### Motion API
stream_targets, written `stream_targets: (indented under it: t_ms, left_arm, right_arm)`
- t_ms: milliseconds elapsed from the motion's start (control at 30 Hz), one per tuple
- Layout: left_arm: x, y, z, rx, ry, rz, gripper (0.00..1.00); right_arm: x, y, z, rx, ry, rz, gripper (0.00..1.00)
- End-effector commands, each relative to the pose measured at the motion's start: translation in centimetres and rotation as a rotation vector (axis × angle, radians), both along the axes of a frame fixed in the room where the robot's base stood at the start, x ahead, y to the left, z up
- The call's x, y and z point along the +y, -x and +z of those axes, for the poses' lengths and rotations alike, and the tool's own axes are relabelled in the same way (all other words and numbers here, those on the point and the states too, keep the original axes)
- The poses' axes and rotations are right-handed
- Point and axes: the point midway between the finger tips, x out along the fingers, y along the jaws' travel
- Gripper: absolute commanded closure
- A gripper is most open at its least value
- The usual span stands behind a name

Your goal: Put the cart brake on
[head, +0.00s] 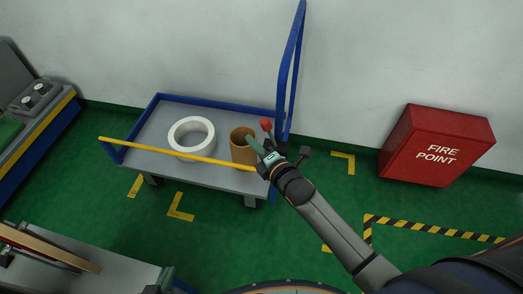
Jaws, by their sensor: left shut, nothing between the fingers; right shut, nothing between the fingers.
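The cart (218,175) is a grey flatbed with a blue rim and a tall blue push handle (291,70) at its right end. A red knob (265,124) shows near the foot of the handle; I take it for the brake lever's knob. Its stem is mostly hidden behind my gripper. My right gripper (251,142) is shut and empty, its fingertips just left of and below the knob, overlapping the cardboard tube in the picture. I cannot tell whether it touches either. My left gripper is not in view.
A white tape roll (191,137) and a brown cardboard tube (243,150) are on the cart. A yellow bar (170,153) runs along its front. A red fire point box (437,146) stands right. Benches are at left and lower left. Green floor between is clear.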

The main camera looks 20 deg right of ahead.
Motion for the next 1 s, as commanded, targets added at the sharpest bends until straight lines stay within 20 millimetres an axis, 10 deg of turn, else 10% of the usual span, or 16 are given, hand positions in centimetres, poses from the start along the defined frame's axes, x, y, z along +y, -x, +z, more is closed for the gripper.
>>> stream_targets:
  t_ms: [167,467,1000]
  left_arm:
    - [0.0,0.0,-0.6,0.0,0.0,0.0,1.0]
    - [0.0,0.0,0.6,0.0,0.0,0.0,1.0]
    - [0.0,-0.1,0.5,-0.001,0.0,0.0,1.0]
  right_arm:
    - [0.9,-3.2,-0.6,-0.003,-0.002,0.0,1.0]
    - [-2.7,-2.9,0.3,0.0,0.002,0.0,1.0]
    - [-3.1,-2.8,0.3,-0.005,-0.008,0.0,1.0]
